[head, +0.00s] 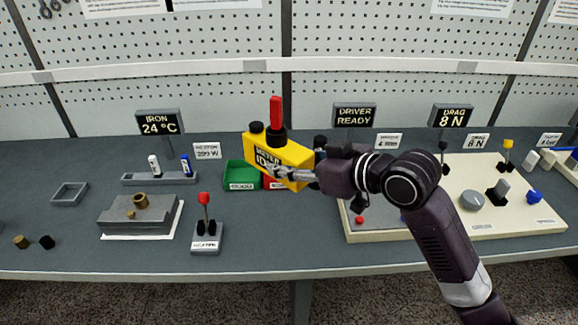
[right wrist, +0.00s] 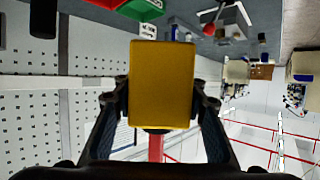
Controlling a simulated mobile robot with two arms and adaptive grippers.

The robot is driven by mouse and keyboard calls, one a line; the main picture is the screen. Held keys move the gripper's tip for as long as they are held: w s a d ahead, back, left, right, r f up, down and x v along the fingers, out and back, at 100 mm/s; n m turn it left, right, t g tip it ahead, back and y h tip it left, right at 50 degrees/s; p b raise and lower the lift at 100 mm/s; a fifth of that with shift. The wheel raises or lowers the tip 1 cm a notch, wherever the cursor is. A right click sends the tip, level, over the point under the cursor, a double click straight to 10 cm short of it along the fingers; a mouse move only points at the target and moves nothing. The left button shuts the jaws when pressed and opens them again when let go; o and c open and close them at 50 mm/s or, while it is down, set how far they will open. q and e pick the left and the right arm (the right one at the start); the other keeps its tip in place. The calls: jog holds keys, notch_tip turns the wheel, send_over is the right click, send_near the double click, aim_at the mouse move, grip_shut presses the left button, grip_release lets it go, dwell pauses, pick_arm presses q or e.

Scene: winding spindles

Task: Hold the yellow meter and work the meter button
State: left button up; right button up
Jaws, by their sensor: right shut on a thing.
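The yellow meter (head: 279,150) is in my right gripper (head: 288,174), raised above the bench. A display reading "METER" with partly covered letters is on its front. On its top are a round black knob (head: 256,127) and a tall red piece (head: 276,111) in a black collar; I cannot tell which is the meter button. In the right wrist view the yellow meter (right wrist: 161,85) fills the space between the two fingers, which touch its sides, and the red piece (right wrist: 156,147) shows beyond it. My left gripper is not in view.
Below the meter are a green bin (head: 240,175) and a red bin, partly hidden. A red-knobbed lever (head: 205,215) stands in front left, near a grey block (head: 140,213). A cream panel (head: 490,221) with knobs is at right. The bench's front middle is clear.

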jog(key=b, duration=0.8)
send_over(289, 235)
jog(key=shift+f, duration=7.7)
notch_tip(289, 235, down, 2)
jog(key=shift+b, duration=0.4)
jog(key=shift+f+b, duration=0.3)
jog(key=shift+f, duration=0.4)
jog(key=shift+f, duration=0.7)
